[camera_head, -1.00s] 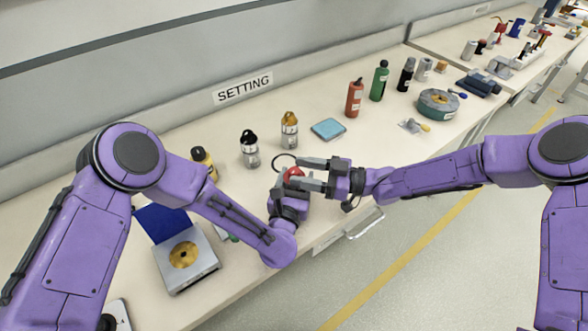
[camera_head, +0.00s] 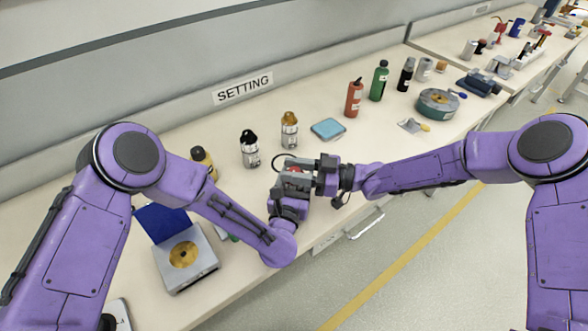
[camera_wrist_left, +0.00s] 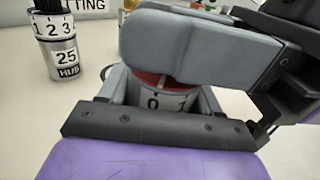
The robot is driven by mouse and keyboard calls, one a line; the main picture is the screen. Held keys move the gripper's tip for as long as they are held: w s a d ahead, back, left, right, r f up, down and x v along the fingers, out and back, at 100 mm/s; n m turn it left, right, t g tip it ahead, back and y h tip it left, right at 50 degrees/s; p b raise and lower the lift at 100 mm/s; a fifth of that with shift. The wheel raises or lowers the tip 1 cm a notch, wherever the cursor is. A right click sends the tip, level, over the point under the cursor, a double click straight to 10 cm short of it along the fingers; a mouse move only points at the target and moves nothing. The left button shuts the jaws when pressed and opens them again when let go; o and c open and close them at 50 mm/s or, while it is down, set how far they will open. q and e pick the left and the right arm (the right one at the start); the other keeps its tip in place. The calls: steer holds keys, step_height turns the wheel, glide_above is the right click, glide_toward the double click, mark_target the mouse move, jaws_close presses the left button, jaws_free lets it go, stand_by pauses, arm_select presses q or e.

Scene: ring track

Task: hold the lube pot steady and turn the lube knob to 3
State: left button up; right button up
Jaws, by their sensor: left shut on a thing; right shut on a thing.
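The lube pot (camera_wrist_left: 168,100) shows in the left wrist view as a silver cylinder with a dark 0 on its side. A second mark is partly cut off at the right. Its red knob (camera_wrist_left: 150,80) sits on top and is mostly covered by a grey finger of my right gripper. My left gripper (camera_head: 287,196) is shut around the pot's body. My right gripper (camera_head: 295,180) reaches in from the right and is shut on the knob. In the head view only a bit of red shows between the fingers. The knob's pointer is hidden.
A black-topped silver pot (camera_head: 250,150) marked 25 HUB, an orange-topped one (camera_head: 289,130) and a yellow one (camera_head: 204,160) stand nearby. A blue pad (camera_head: 328,129) lies behind. A grey box with a gold disc (camera_head: 186,262) stands at front left, near my left arm.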

mark_target(294, 170)
steer(key=n+g, duration=0.1)
steer(key=g, duration=0.2)
steer(key=n+g, duration=0.2)
steer(key=shift+w+n+g, duration=0.1)
steer(key=shift+n+g, duration=0.2)
steer(key=shift+g, duration=0.1)
steer(key=shift+n+g+h, duration=0.6)
steer(key=shift+n+g, duration=0.55)
steer(key=shift+g, duration=0.5)
steer(key=shift+n+g+h, duration=0.6)
steer(key=shift+n+g, duration=0.55)
steer(key=shift+g, duration=0.8)
steer(key=o, duration=0.9)
steer(key=shift+o, duration=0.2)
steer(key=shift+r, duration=0.1)
step_height(294, 170, up, 10)
steer(key=shift+f, duration=0.1)
